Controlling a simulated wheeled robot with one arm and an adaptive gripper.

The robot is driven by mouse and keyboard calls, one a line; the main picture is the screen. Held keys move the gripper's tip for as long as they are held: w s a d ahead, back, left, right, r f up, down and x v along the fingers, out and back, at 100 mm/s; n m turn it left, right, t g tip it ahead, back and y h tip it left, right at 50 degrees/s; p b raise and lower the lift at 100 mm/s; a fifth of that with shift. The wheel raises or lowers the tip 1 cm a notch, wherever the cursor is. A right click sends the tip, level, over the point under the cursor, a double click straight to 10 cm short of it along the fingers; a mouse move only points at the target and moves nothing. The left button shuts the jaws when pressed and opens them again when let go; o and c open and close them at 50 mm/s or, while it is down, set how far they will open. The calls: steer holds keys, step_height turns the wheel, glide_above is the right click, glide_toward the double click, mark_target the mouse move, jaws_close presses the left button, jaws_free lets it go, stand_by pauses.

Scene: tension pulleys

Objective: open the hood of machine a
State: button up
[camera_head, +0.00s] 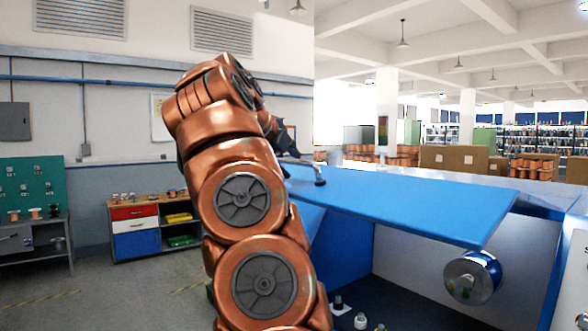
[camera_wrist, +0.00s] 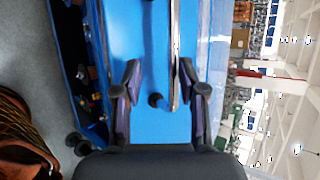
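The blue hood (camera_head: 400,200) of the machine is a flat panel, raised, with an open gap beneath its near edge. A metal bar handle with a dark foot (camera_head: 320,182) is on its top, near the left end. My gripper (camera_head: 287,140) is beside the handle at the hood's far left, partly hidden by my arm. In the wrist view my gripper (camera_wrist: 159,66) has its two fingers apart over the blue hood (camera_wrist: 140,35). The metal handle bar (camera_wrist: 175,45) runs between the fingers, closer to the right one. I cannot tell whether a finger touches it.
Inside the machine, a blue-and-silver spool (camera_head: 473,277) and several small pulleys (camera_head: 360,321) show below the hood. A red, white and blue cabinet (camera_head: 136,230) and a green pegboard (camera_head: 30,188) stand at left. The floor between is clear.

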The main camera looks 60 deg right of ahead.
steer(key=v, duration=0.7)
steer(key=shift+a+r, duration=0.1)
steer(key=shift+a, duration=0.05)
stand_by(0.5)
